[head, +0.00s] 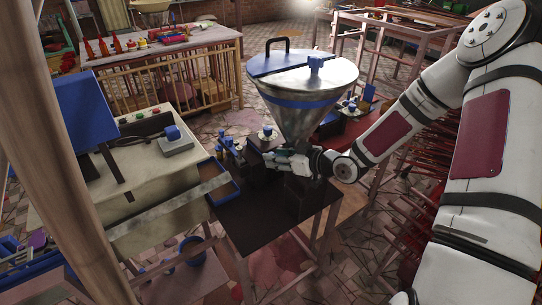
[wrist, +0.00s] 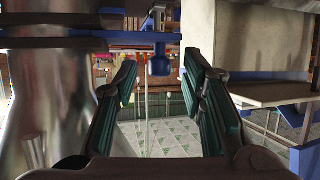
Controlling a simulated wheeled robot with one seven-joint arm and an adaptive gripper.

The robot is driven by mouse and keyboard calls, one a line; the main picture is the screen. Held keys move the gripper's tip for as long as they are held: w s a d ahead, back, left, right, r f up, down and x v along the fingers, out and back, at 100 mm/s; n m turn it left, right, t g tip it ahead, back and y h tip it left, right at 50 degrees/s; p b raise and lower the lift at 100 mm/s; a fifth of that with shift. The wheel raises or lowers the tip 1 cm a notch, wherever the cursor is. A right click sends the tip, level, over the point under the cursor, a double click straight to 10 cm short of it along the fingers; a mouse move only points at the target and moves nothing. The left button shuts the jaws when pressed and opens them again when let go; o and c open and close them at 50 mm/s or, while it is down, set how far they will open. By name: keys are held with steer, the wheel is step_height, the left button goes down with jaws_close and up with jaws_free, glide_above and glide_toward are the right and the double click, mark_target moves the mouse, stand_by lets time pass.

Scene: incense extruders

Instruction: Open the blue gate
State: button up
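In the wrist view, a blue knob on a short stem (wrist: 159,62) joins a blue bar (wrist: 120,42) and shows between and beyond my fingertips. I cannot tell for sure whether this is the blue gate. My gripper (wrist: 160,92) is open with nothing between its green-padded fingers. In the head view my gripper (head: 275,159) is low beside the narrow lower end of the steel cone hopper (head: 300,118), above the dark table top. Small blue parts (head: 231,148) are just left of it. My gripper and the hopper hide what is under the cone.
The hopper has a blue-and-steel lid (head: 275,65) with a black handle. A cream machine (head: 145,165) and a blue-edged tray (head: 219,182) stand to the left. The front of the dark table top (head: 255,225) is clear. Wooden racks (head: 360,45) stand behind.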

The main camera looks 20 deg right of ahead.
steer(key=shift+x, duration=1.4)
jaws_close()
steer(key=shift+a, duration=0.1)
